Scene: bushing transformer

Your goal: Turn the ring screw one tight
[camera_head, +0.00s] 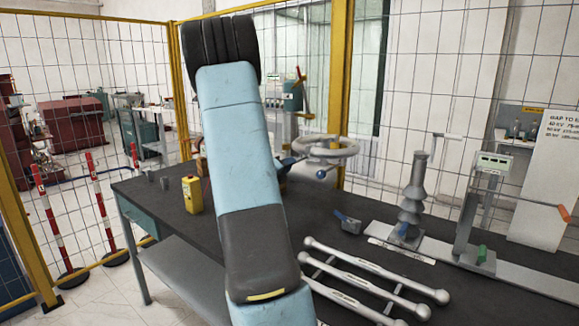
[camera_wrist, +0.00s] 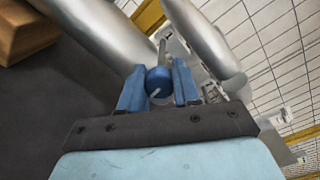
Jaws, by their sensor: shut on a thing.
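A grey ring (camera_head: 326,148) stands above the black table, right of my arm, with a blue ball-headed screw (camera_head: 320,174) on its near side. In the wrist view, my gripper (camera_wrist: 158,88) has its two blue fingers on either side of a blue ball-headed screw (camera_wrist: 158,79) and is shut on it. Thick grey curved parts of the ring (camera_wrist: 205,50) show around it. I cannot tell whether this is the same screw as in the head view, nor how far it is screwed in. My arm hides most of the gripper in the head view.
A yellow bottle (camera_head: 192,195) stands left of my arm on the black table (camera_head: 150,192). White ball-ended rods (camera_head: 370,285) lie at the front right. A grey ribbed insulator (camera_head: 411,200) stands on a rail behind them. A small blue part (camera_head: 347,222) lies between. Yellow-framed mesh fencing is behind.

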